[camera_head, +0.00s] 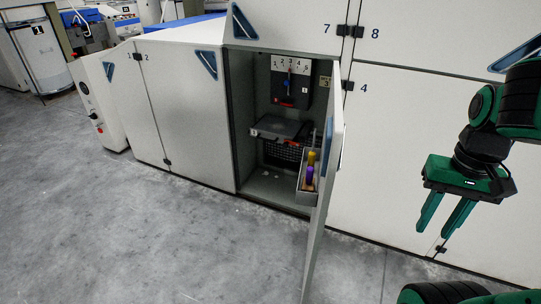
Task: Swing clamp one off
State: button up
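My gripper (434,233) hangs at the right, pointing down, with its two green fingers apart and nothing between them. It is apart from the open cabinet (243,120), to the right of its open door (323,215). Inside the cabinet, a dark panel (285,93) has a white strip numbered 1 to 5, a blue lever and small red parts. Below it is a grey lid-like plate (277,128) marked 13, with a red part (291,142) under its right side. I cannot tell which of these parts is clamp one; they are too small.
A tray (305,199) on the door's inner side holds a yellow and a purple item (309,174). The door juts out over the floor between my gripper and the cabinet opening. Closed panels (400,150) stand behind my gripper. The concrete floor (150,230) at left is clear.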

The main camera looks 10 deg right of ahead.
aim_at(286, 144)
jog(key=u, duration=0.5)
jog(key=k, duration=1.1)
jog(key=u, duration=0.95)
jog(key=i, duration=2.8)
jog(key=z, duration=1.15)
jog(key=i, duration=0.6)
jog(key=z, duration=0.4)
